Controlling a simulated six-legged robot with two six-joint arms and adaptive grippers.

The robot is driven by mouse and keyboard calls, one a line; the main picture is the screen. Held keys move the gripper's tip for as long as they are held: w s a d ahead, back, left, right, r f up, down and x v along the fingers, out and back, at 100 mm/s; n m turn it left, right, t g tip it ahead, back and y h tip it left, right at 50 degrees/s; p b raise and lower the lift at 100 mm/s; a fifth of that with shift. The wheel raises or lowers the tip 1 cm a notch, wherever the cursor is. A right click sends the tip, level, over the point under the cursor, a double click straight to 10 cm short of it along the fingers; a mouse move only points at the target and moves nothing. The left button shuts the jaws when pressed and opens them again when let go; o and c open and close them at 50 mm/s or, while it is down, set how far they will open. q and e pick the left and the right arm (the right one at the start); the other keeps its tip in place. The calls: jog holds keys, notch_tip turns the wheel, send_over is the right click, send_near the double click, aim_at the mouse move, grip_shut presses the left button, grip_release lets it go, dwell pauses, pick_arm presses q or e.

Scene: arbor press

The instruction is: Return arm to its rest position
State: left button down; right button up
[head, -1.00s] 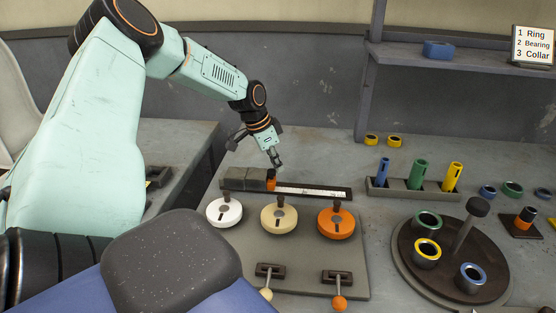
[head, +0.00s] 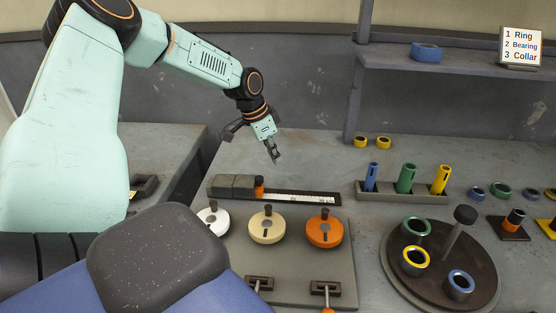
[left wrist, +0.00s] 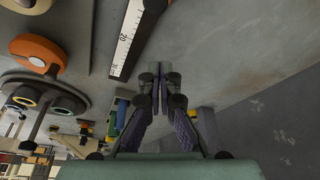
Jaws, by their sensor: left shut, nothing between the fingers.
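My left arm comes in from the left in the head view. Its gripper (head: 273,152) is shut and empty, above the back of the bench, behind the slide with the scale (head: 300,198). The orange-tipped slider block (head: 259,187) sits at the left part of this slide, apart from the fingers. In the left wrist view the two fingers (left wrist: 159,80) meet, with nothing between them. The scale also shows there (left wrist: 128,45), to the left of the fingers. My right gripper is not in view.
White (head: 213,220), cream (head: 267,227) and orange (head: 325,229) knobs stand on the panel. A rack (head: 400,193) holds blue, green and yellow cylinders. A round turntable (head: 415,288) carries several rings. A shelf (head: 450,65) stands at the back right, with a sign (head: 521,46).

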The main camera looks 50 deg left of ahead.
pick_arm(q)
jog(key=p+v, duration=0.1)
jog(key=v, duration=0.4)
jog(key=shift+s+d+r, duration=0.1)
jog(key=shift+s+r, duration=0.05)
jog(key=shift+r, duration=0.2)
jog(key=shift+s, duration=0.1)
